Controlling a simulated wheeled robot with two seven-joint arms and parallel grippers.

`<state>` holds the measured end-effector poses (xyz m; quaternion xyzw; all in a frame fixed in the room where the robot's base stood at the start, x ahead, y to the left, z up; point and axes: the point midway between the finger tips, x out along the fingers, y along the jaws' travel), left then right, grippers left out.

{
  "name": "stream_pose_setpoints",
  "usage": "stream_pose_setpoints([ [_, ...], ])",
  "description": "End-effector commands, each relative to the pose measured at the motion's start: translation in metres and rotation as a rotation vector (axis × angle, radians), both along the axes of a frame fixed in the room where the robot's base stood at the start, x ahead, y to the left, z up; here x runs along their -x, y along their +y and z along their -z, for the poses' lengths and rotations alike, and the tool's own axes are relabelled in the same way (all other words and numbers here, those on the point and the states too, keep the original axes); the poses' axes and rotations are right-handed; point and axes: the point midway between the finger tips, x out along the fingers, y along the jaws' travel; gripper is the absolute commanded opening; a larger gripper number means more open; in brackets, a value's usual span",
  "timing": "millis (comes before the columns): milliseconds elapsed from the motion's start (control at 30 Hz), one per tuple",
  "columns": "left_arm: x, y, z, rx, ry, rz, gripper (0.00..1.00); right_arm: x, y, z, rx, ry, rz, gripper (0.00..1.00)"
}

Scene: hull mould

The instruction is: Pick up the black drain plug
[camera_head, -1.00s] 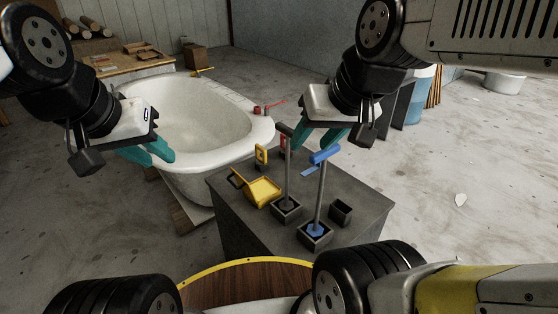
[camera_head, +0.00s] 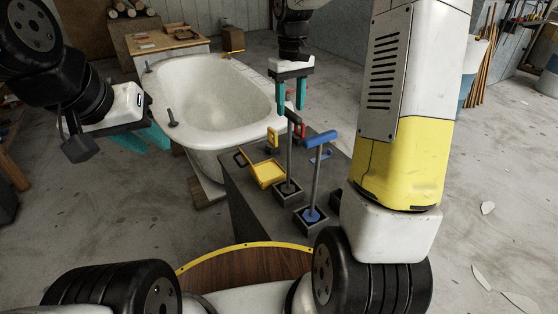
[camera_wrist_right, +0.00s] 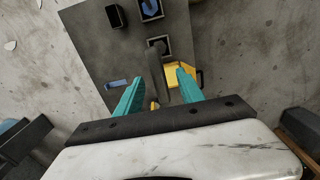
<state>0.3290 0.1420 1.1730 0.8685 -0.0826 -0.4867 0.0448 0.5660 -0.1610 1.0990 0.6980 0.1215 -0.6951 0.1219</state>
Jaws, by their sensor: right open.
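The black drain plug (camera_head: 290,150) stands upright as a tall rod with a dark T-handle on top, its foot in a square dark holder on the grey stand. My right gripper (camera_head: 291,106) is open and points down, with its teal fingertips close to the dark handle. In the right wrist view, the dark handle (camera_wrist_right: 157,72) shows between the two spread fingers (camera_wrist_right: 158,76); I cannot tell whether they touch it. My left gripper (camera_head: 152,139) is open and empty at the left, in front of the tub.
A blue-handled plug (camera_head: 317,180) stands in a neighbouring holder. A yellow scoop-like piece (camera_head: 268,172) and a red piece (camera_head: 301,130) are close by on the grey stand (camera_head: 252,205). The white tub (camera_head: 215,105) is behind, with a dark object (camera_head: 172,116) at its rim.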

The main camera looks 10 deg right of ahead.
Motion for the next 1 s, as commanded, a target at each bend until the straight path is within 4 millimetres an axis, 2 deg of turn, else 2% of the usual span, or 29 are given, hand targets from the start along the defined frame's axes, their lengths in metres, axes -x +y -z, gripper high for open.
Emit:
stream_pose_setpoints([
  [367,0.0,0.0,0.0,0.0,0.0,0.0,0.3,-0.003,-0.001,0.039,0.001,0.007,-0.003,0.45],
  [600,0.0,0.0,0.0,0.0,0.0,0.0,0.3,-0.004,-0.001,0.073,0.0,0.008,-0.003,0.45],
  [900,0.0,0.0,0.0,0.0,0.0,0.0,0.3,-0.004,-0.001,0.08,-0.001,0.004,-0.003,0.45],
  [933,0.0,0.0,0.0,0.0,0.0,0.0,0.3,-0.004,-0.001,0.08,-0.001,0.004,-0.003,0.43],
  [1000,0.0,0.0,0.0,0.0,0.0,0.0,0.3,-0.004,-0.001,0.08,0.0,0.004,-0.003,0.3],
])
